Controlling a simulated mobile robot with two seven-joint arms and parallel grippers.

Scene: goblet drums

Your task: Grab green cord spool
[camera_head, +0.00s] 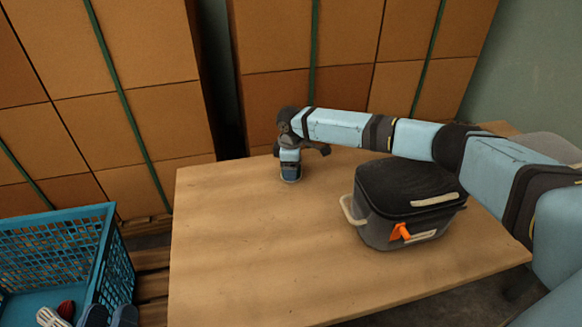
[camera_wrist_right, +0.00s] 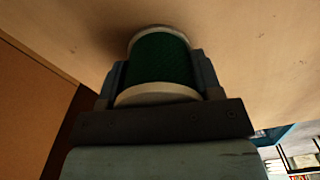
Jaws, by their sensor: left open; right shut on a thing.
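The green cord spool (camera_wrist_right: 160,60) has dark green cord between two pale round flanges. In the right wrist view it sits between the two fingers of my right gripper (camera_wrist_right: 160,75), which is shut on it. In the head view my right gripper (camera_head: 290,178) points down at the far part of the wooden table (camera_head: 240,260), left of the black-lidded box. The spool is mostly hidden there, and I cannot tell whether it touches the table.
A grey box with a black lid (camera_head: 405,190), pale handles and an orange latch stands on the table under my right arm. Stacked cardboard boxes (camera_head: 150,110) stand behind. The table's front left is clear.

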